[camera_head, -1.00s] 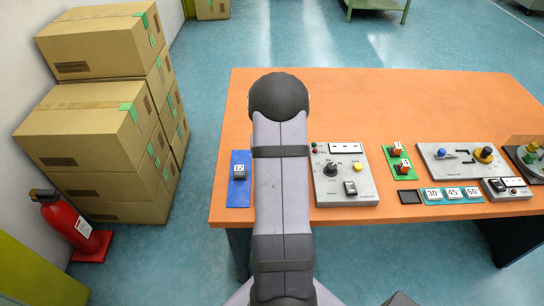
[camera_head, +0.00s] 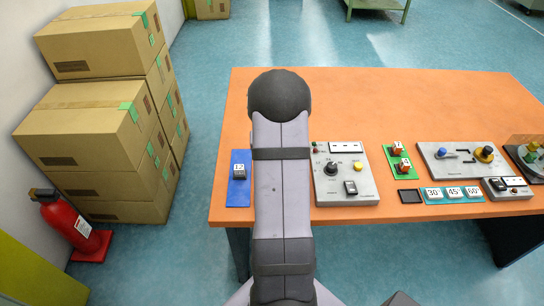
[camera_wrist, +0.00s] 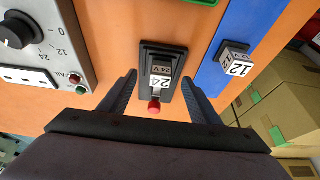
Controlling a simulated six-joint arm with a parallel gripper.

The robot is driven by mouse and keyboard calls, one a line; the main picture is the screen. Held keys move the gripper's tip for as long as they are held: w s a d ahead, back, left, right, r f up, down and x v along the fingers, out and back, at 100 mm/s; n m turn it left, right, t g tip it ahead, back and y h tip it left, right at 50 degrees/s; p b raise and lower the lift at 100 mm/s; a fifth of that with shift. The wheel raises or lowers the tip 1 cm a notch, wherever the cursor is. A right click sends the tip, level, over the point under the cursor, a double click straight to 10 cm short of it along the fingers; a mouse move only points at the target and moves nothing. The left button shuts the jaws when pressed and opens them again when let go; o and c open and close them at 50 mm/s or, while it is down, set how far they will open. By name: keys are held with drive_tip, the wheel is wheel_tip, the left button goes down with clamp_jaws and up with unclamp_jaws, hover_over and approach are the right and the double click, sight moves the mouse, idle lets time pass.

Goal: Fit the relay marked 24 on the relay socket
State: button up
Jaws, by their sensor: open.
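A red knob (camera_wrist: 154,107) shows at the near end of the socket. My gripper (camera_wrist: 158,79) is open, with one finger on each side of the relay and visible gaps to both. In the head view my arm hides the gripper, the relay and the socket.
A relay marked 12 (camera_wrist: 233,62) stands on a blue mat (camera_wrist: 211,75), also visible in the head view (camera_head: 239,172). A grey panel (camera_wrist: 72,20) with a dial lies on the other side. Bare orange table surrounds the socket. More panels stand farther right in the head view.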

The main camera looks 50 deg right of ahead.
drive_tip(key=shift+b+v, duration=0.5)
drive_tip(key=shift+v, duration=2.35)
drive_tip(key=s+a+r+n+g+y+p, duration=0.1)
drive_tip(key=a+n, duration=0.1)
drive_tip(key=a, duration=0.8)
drive_tip(key=s+a+r+n+y+p, duration=0.1)
drive_tip(key=a+r+n, duration=0.15)
drive_tip(key=a, duration=0.85)
drive_tip(key=s+a+n+g+y, duration=0.15)
drive_tip(key=s+a+n, duration=0.35)
drive_tip(key=s+a, duration=0.75)
wheel_tip(320, 180, down, 15)
drive_tip(key=b, duration=1.4)
drive_tip(key=shift+w+a+f+g+b, duration=0.2)
drive_tip(key=shift+w+a+g+b, duration=0.15)
drive_tip(key=shift+w+a, duration=0.15)
